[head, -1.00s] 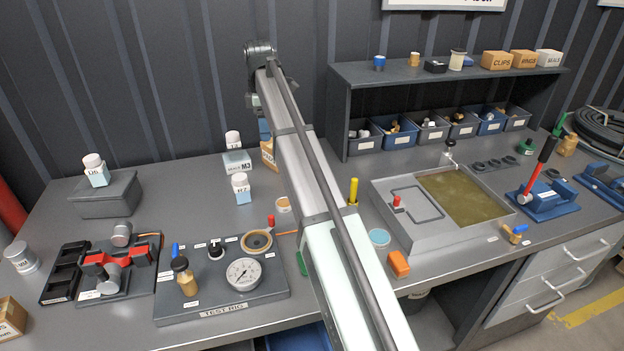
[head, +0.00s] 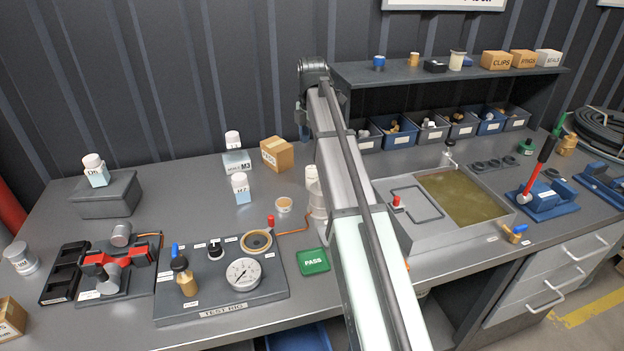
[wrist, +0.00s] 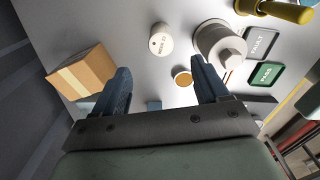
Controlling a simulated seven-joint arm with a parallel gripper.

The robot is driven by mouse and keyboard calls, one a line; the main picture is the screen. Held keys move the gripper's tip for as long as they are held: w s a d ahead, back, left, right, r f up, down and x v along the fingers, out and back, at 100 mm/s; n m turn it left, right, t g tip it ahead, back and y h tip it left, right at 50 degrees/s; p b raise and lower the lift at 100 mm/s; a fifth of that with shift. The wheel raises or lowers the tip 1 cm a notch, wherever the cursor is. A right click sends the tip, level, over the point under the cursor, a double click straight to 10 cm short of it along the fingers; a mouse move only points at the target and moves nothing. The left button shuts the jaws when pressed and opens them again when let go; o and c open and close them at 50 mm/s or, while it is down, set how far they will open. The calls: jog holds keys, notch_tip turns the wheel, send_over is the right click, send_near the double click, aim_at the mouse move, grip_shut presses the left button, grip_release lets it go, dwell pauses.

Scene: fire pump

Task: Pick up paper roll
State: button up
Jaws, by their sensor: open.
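A white, wide round body with a narrower stepped top (wrist: 220,45), which looks like the paper roll, stands on the bench in the upper right of the wrist view. In the head view a strip of it (head: 318,205) shows beside my arm, which hides the rest. My gripper (wrist: 162,78) is open, with its two blue-grey fingers apart and nothing held between them. The roll lies beyond the right fingertip, not between the fingers. In the head view my gripper (head: 302,118) is partly hidden behind my arm, near the back of the bench.
A cardboard box (head: 276,153) stands left of my arm. A white labelled container (wrist: 160,40) and a small tan-topped round dish (wrist: 182,76) are near the roll. A green PASS card (head: 313,261) lies in front. The test rig (head: 222,307) is left and the wash tray (head: 440,235) right.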

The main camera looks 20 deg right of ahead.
aim_at(312, 177)
notch_tip(312, 177, down, 14)
jog(key=shift+s+r, duration=0.1)
dwell(0.8)
jog(key=c, duration=1.2)
jog(key=shift+o, duration=0.2)
jog(key=shift+r, duration=0.15)
